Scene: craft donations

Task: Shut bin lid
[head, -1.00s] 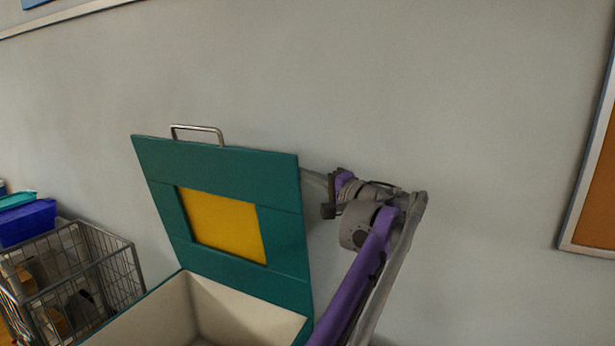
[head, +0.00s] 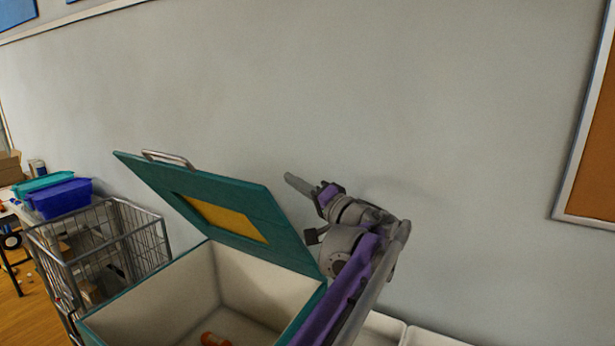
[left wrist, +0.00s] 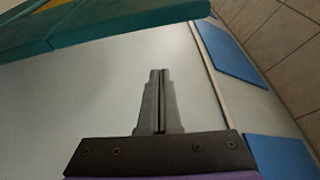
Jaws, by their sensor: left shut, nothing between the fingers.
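The bin (head: 178,292) has a teal rim and cream inner walls. Its teal lid (head: 262,207), with a yellow panel and a metal handle (head: 168,158) on its free edge, is hinged at the back. The lid is partly open, slanting up over the opening. My left gripper (head: 295,182) is shut and empty, behind and to the right of the lid. In the left wrist view the shut fingers (left wrist: 158,80) point toward the pale wall, and the lid (left wrist: 130,22) crosses the top, apart from the fingertips. My right gripper is not in view.
A wire cart (head: 112,240) stands close to the bin's left side, with blue and teal tubs (head: 60,196) beyond it. An orange object (head: 213,339) lies inside the bin. Pale bins (head: 385,328) stand at the lower right. The wall behind is bare, with a corkboard (head: 590,160) at right.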

